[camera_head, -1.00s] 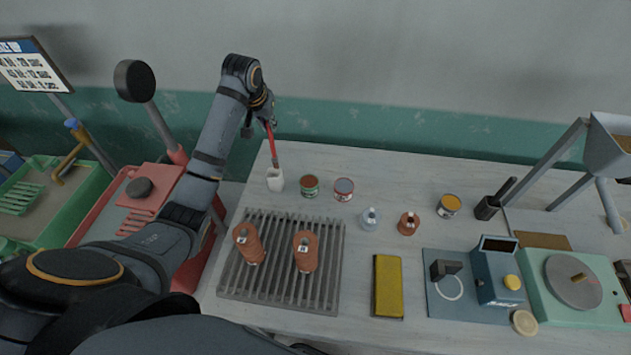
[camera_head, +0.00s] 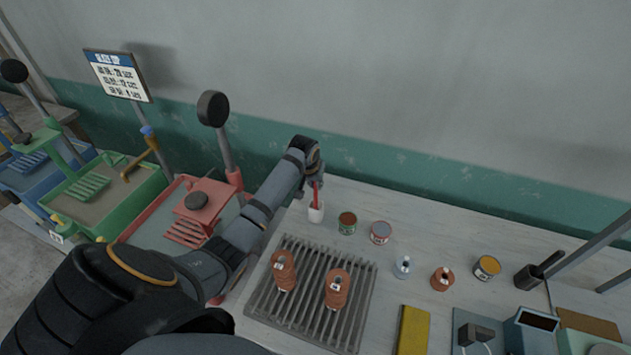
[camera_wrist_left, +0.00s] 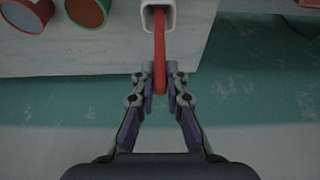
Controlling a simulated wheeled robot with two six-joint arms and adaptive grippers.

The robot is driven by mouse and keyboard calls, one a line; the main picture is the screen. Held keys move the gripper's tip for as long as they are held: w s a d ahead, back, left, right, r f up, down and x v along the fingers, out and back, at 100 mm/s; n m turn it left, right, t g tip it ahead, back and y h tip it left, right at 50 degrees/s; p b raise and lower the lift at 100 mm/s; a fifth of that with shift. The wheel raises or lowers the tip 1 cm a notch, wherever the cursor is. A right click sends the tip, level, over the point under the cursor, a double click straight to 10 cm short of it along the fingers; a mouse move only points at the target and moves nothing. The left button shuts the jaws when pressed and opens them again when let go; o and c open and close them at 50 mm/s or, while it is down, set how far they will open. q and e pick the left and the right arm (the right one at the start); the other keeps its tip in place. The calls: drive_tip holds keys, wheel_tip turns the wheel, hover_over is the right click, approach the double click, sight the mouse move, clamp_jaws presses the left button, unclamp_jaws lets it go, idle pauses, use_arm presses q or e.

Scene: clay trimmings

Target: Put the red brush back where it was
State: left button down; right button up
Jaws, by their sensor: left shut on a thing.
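The red brush (camera_head: 316,193) stands in the white holder (camera_head: 316,212) at the table's back left corner, its lower end hidden inside. My left gripper (camera_head: 314,180) is above the holder, shut on the upper part of the brush. In the left wrist view, the red brush (camera_wrist_left: 160,50) runs from the mouth of the white holder (camera_wrist_left: 158,12) to between the fingers of my left gripper (camera_wrist_left: 160,82). I cannot tell whether the brush touches the bottom of the holder. My right gripper is not in view.
Two cans (camera_head: 347,223) (camera_head: 380,232) stand right of the holder. A slatted rack (camera_head: 318,308) with two clay-coloured bottles (camera_head: 284,270) (camera_head: 337,288) is in front. A teal-banded wall (camera_head: 420,170) rises close behind the table.

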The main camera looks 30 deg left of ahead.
use_arm(q)
drive_tip(key=shift+d+f, duration=0.1)
drive_tip(key=shift+f, duration=0.05)
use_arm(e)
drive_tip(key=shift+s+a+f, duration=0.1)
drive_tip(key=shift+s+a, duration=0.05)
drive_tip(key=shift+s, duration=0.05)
use_arm(q)
drive_tip(key=c, duration=1.7)
unclamp_jaws()
drive_tip(key=o, duration=0.3)
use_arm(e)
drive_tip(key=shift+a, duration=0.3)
use_arm(q)
drive_tip(key=shift+r, duration=0.5)
drive_tip(key=b+v, duration=0.3)
drive_tip(key=v, duration=0.8)
drive_tip(key=shift+s+r, duration=0.1)
drive_tip(key=shift+s, duration=0.05)
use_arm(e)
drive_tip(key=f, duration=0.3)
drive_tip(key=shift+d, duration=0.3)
